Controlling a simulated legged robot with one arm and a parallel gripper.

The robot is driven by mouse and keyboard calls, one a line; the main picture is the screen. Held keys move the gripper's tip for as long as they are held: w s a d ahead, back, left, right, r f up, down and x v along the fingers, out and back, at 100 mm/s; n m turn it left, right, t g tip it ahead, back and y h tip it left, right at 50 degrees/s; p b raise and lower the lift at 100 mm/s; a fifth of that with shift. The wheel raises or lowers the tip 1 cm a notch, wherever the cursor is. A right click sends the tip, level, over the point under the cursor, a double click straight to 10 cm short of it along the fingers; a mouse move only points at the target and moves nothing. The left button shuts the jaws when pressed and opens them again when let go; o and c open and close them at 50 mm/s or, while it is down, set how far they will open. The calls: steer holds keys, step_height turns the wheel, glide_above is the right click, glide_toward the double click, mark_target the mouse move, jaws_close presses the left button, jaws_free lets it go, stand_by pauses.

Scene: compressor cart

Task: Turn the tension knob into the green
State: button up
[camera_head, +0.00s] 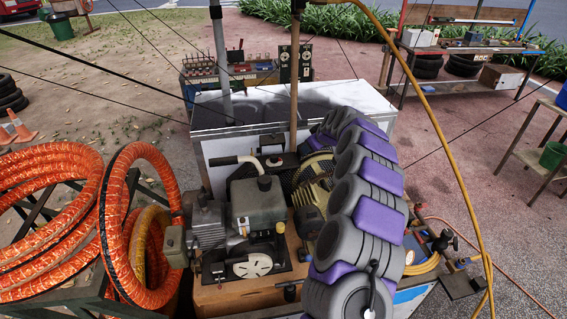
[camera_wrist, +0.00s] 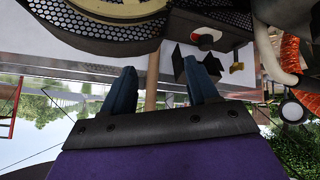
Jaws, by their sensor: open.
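The compressor cart stands in the middle of the head view, with a grey engine (camera_head: 258,205) and a yellowish wheel behind a black mesh guard (camera_head: 318,172). The guard (camera_wrist: 90,38) also crosses the top of the wrist view. Beside it a dark box (camera_wrist: 217,38) carries a round red and white part (camera_wrist: 207,38). I cannot tell whether this is the tension knob, and I make out no green zone. My gripper (camera_wrist: 160,88) is open and empty, its two dark fingers apart, below the box in the wrist view. In the head view my arm hides it.
Orange hose coils (camera_head: 58,215) lie left of the engine. A white-topped cabinet (camera_head: 350,93) stands behind it, with an upright wooden pole (camera_head: 294,75). A yellow hose (camera_head: 440,135) arcs at right, and thin dark lines cross the view. Open paving lies at right.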

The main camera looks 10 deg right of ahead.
steer(key=s+a+r+y+b, duration=0.1)
steer(key=a+r+y, duration=0.15)
steer(key=a, duration=0.25)
glide_toward(275, 156)
steer(key=w+a+f+b, duration=0.1)
steer(key=w+a+f, duration=0.1)
steer(key=shift+a, duration=0.25)
steer(key=shift+w+f, duration=0.25)
steer(key=shift+f, duration=0.1)
steer(key=shift+w+d+f, duration=0.65)
steer(key=shift+d+f, duration=0.1)
steer(key=shift+f, duration=0.05)
steer(key=shift+w+f, duration=0.25)
steer(key=shift+w+a+f, duration=0.1)
steer(key=shift+w+f, duration=0.05)
steer(key=shift+w, duration=0.1)
steer(key=a, duration=0.2)
steer(key=w+a+f, duration=0.1)
steer(key=shift+f, duration=0.1)
steer(key=shift+d, duration=1)
steer(key=shift+a, duration=0.1)
steer(key=shift+c, duration=1.4)
steer(key=shift+a, duration=0.6)
steer(key=c, duration=0.4)
steer(key=shift+d, duration=0.1)
steer(key=c, duration=0.4)
steer(key=shift+o, duration=0.2)
steer(key=shift+d, duration=0.2)
